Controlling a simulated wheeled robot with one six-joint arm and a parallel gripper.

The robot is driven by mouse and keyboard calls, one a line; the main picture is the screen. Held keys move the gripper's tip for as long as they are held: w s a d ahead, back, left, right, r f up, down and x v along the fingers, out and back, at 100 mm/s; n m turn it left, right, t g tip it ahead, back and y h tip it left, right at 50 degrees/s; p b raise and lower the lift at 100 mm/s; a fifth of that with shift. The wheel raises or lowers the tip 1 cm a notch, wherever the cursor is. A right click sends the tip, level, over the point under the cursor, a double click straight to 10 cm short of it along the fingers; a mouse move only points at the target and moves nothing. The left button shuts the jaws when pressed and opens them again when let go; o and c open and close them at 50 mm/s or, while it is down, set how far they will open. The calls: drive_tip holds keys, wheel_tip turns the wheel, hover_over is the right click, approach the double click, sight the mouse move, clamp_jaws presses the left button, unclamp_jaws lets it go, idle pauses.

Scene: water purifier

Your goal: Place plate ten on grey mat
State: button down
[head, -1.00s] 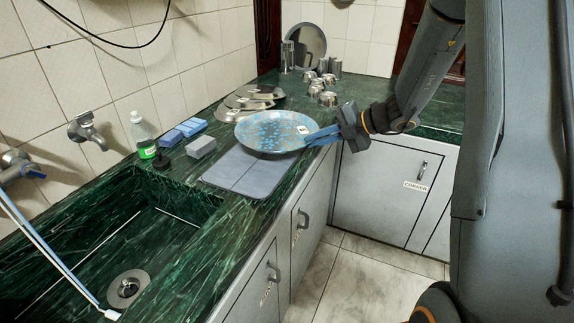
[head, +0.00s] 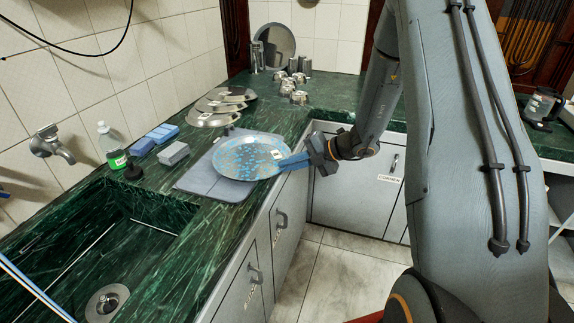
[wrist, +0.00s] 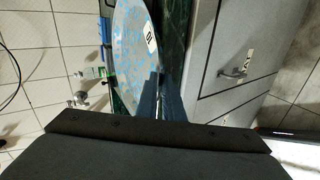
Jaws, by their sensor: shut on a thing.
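Plate ten (head: 245,158) is a round, light metal plate with blue speckles; its small white label reads 10 in the wrist view (wrist: 133,55). The grey mat (head: 200,186) lies on the green counter by its front edge. The plate is level or nearly so over the mat and hides much of its middle and right part. I cannot tell whether the plate touches the mat. My gripper (head: 282,165), with blue fingers, is shut on the plate's right rim; the fingers also show in the wrist view (wrist: 161,98).
Several stacked plates (head: 215,118) lie behind the mat. A grey block (head: 173,153), blue sponges (head: 155,138) and a soap bottle (head: 111,148) stand to the left, by the sink (head: 110,250). Metal cups (head: 297,88) and an upright plate (head: 276,44) are at the back.

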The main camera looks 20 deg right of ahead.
drive_tip(key=c, duration=2.3)
unclamp_jaws()
drive_tip(key=shift+f, duration=0.15)
drive_tip(key=o, duration=0.4)
